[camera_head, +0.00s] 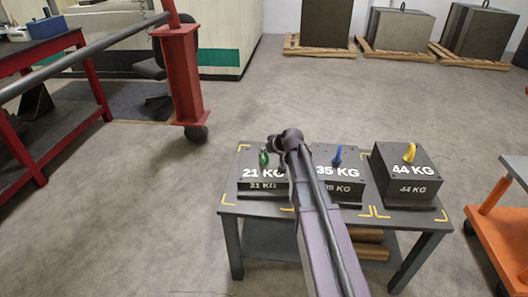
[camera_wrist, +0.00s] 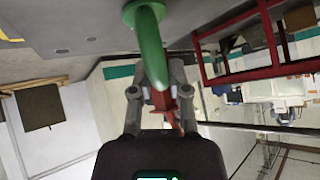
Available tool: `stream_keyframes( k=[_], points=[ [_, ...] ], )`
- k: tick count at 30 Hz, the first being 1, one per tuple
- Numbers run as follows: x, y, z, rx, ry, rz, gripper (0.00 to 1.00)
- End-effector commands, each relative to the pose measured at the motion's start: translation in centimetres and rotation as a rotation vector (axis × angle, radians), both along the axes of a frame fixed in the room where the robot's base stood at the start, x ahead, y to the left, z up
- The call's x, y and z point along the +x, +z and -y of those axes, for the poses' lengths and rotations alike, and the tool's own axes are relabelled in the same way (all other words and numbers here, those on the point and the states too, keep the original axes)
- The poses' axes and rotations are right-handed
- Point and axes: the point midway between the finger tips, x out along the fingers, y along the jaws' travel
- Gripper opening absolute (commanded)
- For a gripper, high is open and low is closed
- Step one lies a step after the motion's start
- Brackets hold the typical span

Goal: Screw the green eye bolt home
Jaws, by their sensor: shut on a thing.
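The green eye bolt (camera_head: 263,159) stands at the top of the dark block marked 21 KG (camera_head: 255,183), the left one on the low table. In the wrist view the green eye bolt (camera_wrist: 150,40) has its ring between the two fingers of my gripper (camera_wrist: 158,66), which is shut on it. Its round collar is at the top edge of that view, by the block's grey face; I cannot tell whether they touch. In the head view my gripper (camera_head: 271,145) is small and partly hidden by my arm.
A 35 KG block (camera_head: 337,186) with a blue eye bolt (camera_head: 337,156) and a 44 KG block (camera_head: 406,174) with a yellow eye bolt (camera_head: 409,152) share the table (camera_head: 229,210). A red post (camera_head: 180,75) stands behind left, an orange cart (camera_head: 497,237) at right.

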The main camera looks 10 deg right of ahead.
Motion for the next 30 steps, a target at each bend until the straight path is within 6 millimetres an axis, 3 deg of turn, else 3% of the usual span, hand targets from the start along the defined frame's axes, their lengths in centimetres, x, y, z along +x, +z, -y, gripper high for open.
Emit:
stream_keyframes(
  k=[30],
  points=[
    [0.42, 0.16, -0.5, 0.003, -0.605, 0.008, 0.0]
  ],
)
